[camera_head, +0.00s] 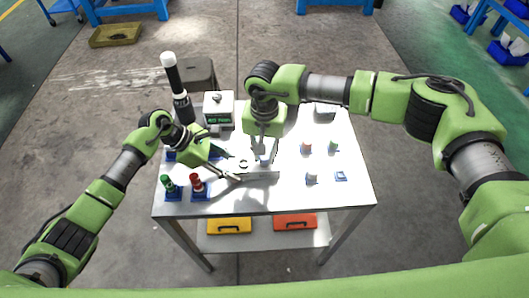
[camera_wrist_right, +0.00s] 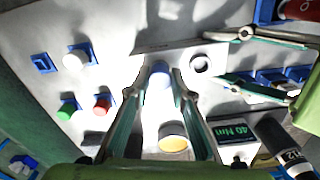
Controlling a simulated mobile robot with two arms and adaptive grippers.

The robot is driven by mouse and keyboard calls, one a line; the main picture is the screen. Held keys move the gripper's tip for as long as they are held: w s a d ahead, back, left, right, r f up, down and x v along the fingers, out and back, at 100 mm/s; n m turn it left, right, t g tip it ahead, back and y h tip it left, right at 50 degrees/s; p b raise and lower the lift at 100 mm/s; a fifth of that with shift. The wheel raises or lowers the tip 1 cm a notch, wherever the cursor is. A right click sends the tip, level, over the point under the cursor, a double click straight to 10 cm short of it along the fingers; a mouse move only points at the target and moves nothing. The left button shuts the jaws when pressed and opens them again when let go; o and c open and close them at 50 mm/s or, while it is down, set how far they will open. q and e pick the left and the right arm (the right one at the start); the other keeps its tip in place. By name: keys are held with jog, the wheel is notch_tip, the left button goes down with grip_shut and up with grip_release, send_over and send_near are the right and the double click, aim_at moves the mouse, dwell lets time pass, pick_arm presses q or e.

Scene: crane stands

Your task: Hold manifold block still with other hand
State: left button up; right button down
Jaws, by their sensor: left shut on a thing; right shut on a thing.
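The manifold block is a pale grey block (camera_head: 262,175) at the middle of the table; it also shows in the right wrist view (camera_wrist_right: 218,60), with a dark-ringed round port facing up. My left gripper (camera_head: 238,171) reaches in from the left. Its two fingers (camera_wrist_right: 240,62) lie along opposite sides of the block's end and are shut on it. My right gripper (camera_head: 263,160) points down over the block. In the right wrist view its fingers (camera_wrist_right: 155,88) close around a pale bluish cylindrical fitting (camera_wrist_right: 160,78). Glare hides where the fitting meets the block.
A box with a green display (camera_head: 219,110) and a tall black-and-white cylinder (camera_head: 178,90) stand at back left. Green (camera_head: 168,184) and red (camera_head: 196,183) parts sit in blue holders at front left. Small parts (camera_head: 306,147) stand at right.

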jog(key=m, duration=0.3)
jog(key=shift+m, duration=1)
jog(key=shift+m, duration=1.2)
jog(key=c, duration=1.7)
grip_release()
jog(key=shift+r, duration=0.1)
jog(key=shift+r, duration=2.4)
jog(key=shift+r, duration=0.1)
